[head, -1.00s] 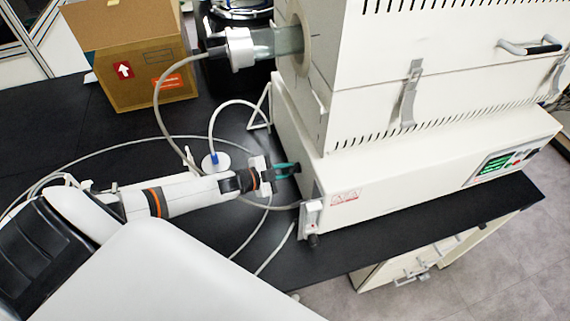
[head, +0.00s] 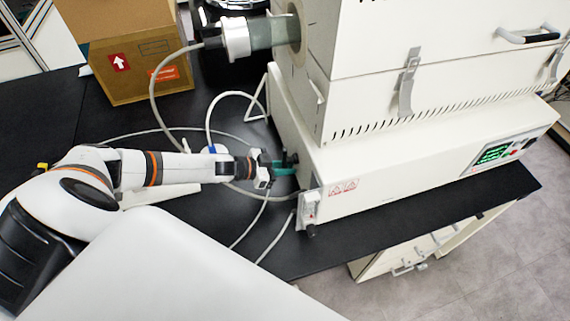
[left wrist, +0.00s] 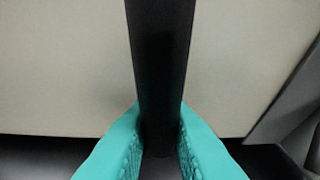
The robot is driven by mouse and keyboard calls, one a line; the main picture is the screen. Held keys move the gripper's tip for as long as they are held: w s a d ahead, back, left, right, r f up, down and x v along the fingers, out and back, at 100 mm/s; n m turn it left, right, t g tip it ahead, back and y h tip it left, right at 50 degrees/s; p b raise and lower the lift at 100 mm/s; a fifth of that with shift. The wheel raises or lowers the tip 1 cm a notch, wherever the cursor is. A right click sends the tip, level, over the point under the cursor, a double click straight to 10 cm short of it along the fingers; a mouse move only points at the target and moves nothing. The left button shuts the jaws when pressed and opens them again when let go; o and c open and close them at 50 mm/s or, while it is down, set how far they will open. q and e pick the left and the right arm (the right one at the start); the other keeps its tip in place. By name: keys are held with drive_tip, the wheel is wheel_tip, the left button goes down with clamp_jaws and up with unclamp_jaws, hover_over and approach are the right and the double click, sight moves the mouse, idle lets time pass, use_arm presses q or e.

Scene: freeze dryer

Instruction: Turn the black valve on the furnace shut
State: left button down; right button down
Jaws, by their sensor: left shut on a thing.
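The furnace (head: 400,165) is a large cream-white box on the black bench. The black valve (head: 291,158) shows as a small dark piece on its left side, partly hidden by my gripper. My left gripper (head: 283,169), with teal fingers, is at the valve. In the left wrist view the valve's black handle (left wrist: 160,60) runs upright in the picture between the two teal fingertips (left wrist: 160,150). The fingers are shut on it, one on each side. The valve's base is hidden. My right gripper is not in view.
A cardboard box (head: 135,50) stands at the back left. Pale hoses (head: 155,95) loop over the black bench (head: 270,230) around my left arm. A tube with a white collar (head: 236,38) enters the furnace's upper part. A drawer unit is under the bench's front edge.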

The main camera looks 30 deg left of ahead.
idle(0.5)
use_arm(q)
drive_tip(key=c, duration=1.4)
unclamp_jaws()
drive_tip(key=shift+o, duration=0.2)
drive_tip(key=b+v, duration=0.2)
drive_tip(key=v, duration=1)
drive_tip(key=shift+b, duration=0.35)
drive_tip(key=shift+f, duration=0.1)
